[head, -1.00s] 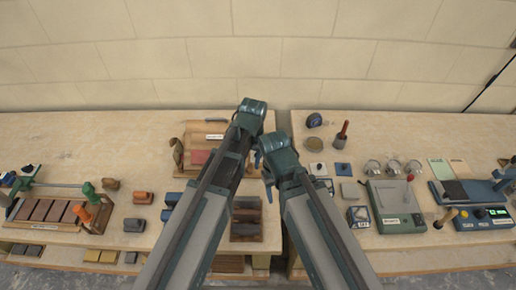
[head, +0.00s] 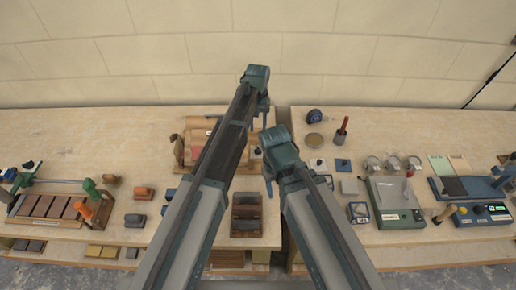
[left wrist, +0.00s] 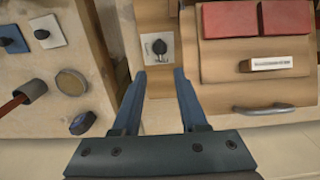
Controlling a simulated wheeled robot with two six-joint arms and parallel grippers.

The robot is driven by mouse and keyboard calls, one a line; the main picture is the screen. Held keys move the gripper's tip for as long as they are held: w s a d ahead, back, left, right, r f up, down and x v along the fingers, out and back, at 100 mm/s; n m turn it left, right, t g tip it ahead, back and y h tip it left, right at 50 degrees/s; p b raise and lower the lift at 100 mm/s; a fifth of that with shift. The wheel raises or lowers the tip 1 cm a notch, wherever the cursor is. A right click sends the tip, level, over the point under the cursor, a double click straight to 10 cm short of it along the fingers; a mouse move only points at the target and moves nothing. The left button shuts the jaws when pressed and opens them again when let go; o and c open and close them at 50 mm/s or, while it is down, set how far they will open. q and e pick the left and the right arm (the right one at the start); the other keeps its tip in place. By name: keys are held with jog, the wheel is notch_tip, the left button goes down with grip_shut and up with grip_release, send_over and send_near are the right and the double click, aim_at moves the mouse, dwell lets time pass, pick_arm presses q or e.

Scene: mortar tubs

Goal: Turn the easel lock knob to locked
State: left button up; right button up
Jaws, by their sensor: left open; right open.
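The easel lock knob (left wrist: 159,47) is a small black knob on a pale square plate on the wooden easel, upper middle of the left wrist view. The wooden easel (left wrist: 225,65) carries two red pads and a white label. It also shows in the head view (head: 196,134), partly hidden by my left arm; the knob is hidden there. My left gripper (left wrist: 160,84) is open and empty, its fingers pointing toward the knob plate, with the knob ahead between their lines and apart from them. My right gripper (head: 268,187) is open, lower in the head view near the gap between the tables.
A tape measure (head: 314,115), a round tin (head: 314,142) and a red-handled tool (head: 342,130) stand on the right table. A metal handle (left wrist: 264,108) sits at the easel's edge.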

aim_at(258, 148)
pick_arm(q)
notch_tip(258, 148, down, 12)
jog(key=b, duration=1.1)
pick_arm(e)
notch_tip(258, 148, down, 12)
jog(key=shift+f, duration=0.1)
pick_arm(q)
grip_shut()
